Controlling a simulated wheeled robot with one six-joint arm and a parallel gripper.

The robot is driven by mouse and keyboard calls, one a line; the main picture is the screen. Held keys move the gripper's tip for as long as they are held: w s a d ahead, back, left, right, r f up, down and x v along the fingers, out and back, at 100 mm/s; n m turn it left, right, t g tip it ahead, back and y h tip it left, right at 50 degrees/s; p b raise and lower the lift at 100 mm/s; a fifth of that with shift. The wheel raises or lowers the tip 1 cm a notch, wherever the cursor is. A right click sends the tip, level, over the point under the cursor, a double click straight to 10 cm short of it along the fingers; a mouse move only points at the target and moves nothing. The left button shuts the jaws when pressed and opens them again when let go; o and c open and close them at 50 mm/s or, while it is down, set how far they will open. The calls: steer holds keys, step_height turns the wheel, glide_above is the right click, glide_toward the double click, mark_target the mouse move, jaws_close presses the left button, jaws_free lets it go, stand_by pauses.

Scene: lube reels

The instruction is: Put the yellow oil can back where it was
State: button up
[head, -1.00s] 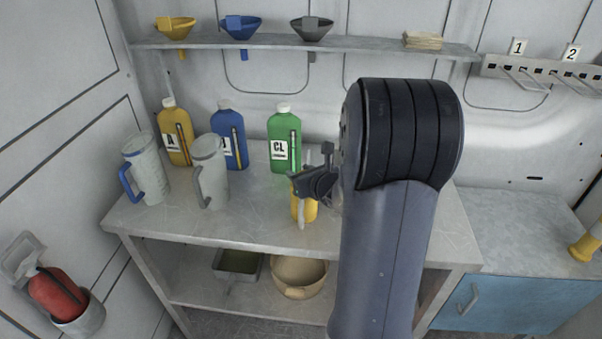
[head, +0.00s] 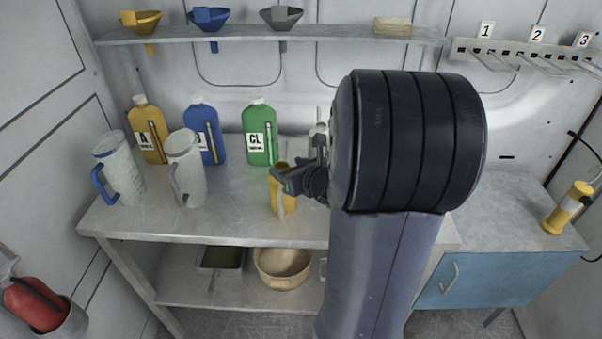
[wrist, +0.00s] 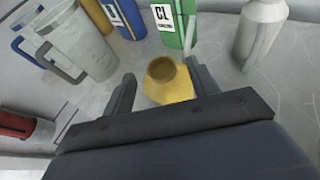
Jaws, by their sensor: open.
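The yellow oil can (head: 275,197) stands on the grey workbench (head: 235,222), in front of the green bottle. My gripper (head: 290,182) is at the can's upper part and hides some of it in the head view. In the wrist view, the can (wrist: 168,88) shows a round brownish top and sits between the two spread fingers of my gripper (wrist: 165,82). The jaws are open. I cannot tell whether either finger touches the can.
Yellow (head: 148,130), blue (head: 207,132) and green (head: 260,133) bottles stand at the back. Two pale jugs, one blue-handled (head: 118,168) and one grey-handled (head: 187,168), stand left. A grey bottle (wrist: 262,28) stands right of the can. A shelf with funnels (head: 210,18) hangs above.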

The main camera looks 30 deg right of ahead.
steer(key=v, duration=0.5)
steer(key=shift+s+r, duration=0.1)
steer(key=shift+s, duration=0.3)
